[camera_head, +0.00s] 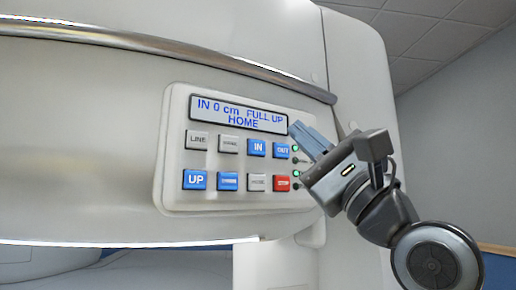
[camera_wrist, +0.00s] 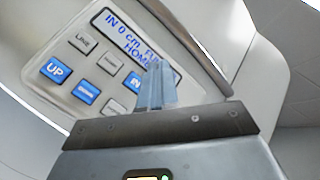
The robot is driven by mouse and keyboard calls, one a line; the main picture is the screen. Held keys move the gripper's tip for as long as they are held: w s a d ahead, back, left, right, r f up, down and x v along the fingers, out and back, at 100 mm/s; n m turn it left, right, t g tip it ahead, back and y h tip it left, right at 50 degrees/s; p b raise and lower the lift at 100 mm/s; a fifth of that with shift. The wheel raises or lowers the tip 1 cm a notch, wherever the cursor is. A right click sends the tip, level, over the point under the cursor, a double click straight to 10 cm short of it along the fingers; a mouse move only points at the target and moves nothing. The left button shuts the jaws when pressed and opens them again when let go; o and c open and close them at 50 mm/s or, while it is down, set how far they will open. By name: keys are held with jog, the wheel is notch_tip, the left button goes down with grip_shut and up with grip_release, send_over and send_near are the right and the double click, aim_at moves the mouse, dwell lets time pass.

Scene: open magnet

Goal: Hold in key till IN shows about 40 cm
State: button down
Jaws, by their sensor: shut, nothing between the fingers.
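The control panel (camera_head: 172,150) is on the machine's front. Its display (camera_head: 238,115) reads "IN 0 cm FULL UP HOME". The blue IN key (camera_head: 257,148) sits below the display, with the blue OUT key (camera_head: 283,151) to its right. My gripper (camera_head: 296,130) is shut and empty, in front of the panel's right edge, its fingertips near the display's right end and up and right of the OUT key. In the wrist view my gripper's fingers (camera_wrist: 158,75) cover part of the display and the OUT key; the IN key (camera_wrist: 133,82) shows just left of them. I cannot tell whether the fingertips touch the panel.
Other keys include blue UP (camera_head: 195,180), a blue key beside it (camera_head: 228,181), red STOP (camera_head: 282,183) and several grey ones. Small green lights (camera_head: 295,148) line the panel's right side. A metal rail (camera_head: 200,57) curves above the panel.

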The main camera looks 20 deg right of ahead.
aim_at(257, 148)
jog(key=shift+w+a+b, duration=0.2)
jog(key=shift+w+b, duration=0.1)
jog(key=shift+w, duration=1.1)
jog(key=shift+w+a+b, duration=0.2)
jog(key=shift+w+b, duration=0.1)
jog(key=shift+w, duration=1.1)
jog(key=shift+w+a+b, duration=0.2)
jog(key=shift+w+b, duration=0.1)
jog(key=shift+w, duration=1.1)
jog(key=shift+w, duration=0.4)
